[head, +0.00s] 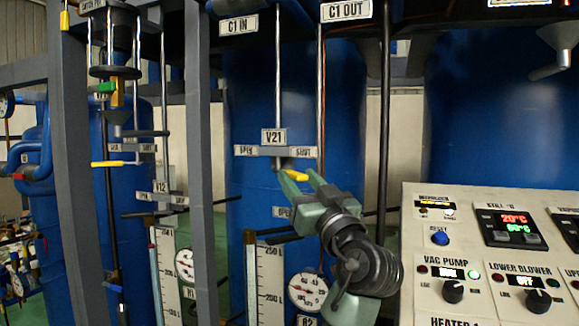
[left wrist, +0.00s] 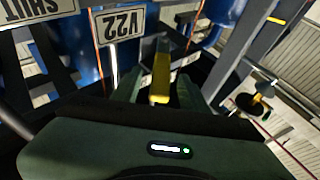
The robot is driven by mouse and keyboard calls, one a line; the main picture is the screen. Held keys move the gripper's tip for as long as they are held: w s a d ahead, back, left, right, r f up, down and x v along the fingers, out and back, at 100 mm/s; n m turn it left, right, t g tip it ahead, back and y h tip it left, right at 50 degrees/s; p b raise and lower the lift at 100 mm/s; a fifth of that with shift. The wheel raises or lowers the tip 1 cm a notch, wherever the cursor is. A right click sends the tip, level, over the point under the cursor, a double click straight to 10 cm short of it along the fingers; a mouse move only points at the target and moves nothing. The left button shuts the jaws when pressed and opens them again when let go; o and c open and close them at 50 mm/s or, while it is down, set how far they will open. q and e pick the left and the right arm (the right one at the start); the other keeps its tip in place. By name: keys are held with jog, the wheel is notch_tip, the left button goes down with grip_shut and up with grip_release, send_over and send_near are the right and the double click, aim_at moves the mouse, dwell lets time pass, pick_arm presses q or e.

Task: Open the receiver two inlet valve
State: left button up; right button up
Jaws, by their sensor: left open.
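The V21 valve has a name plate (head: 273,136) above an OPEN/SHUT plate (head: 246,151), with OPEN on the left and SHUT on the right. Its yellow handle (head: 296,176) points right, below the SHUT end. My left gripper (head: 298,178) is open, with its fingertips around the handle's end. In the left wrist view a yellow handle (left wrist: 161,75) lies between the open fingers (left wrist: 158,90); contact cannot be told. A V22 plate (left wrist: 120,23) shows upside down beyond it. My right gripper is not in view.
A control panel (head: 490,250) with knobs stands at the right. A grey upright post (head: 198,150) is left of the valve. A gauge (head: 307,291) and a level scale (head: 268,285) sit below. A blue tank (head: 340,100) is behind.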

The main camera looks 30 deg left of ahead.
aim_at(292, 171)
pick_arm(q)
jog(key=p+x, duration=0.2)
jog(key=x, duration=0.3)
jog(key=shift+w+a, duration=0.1)
jog(key=shift+a, duration=0.2)
grip_shut()
dwell(1.1)
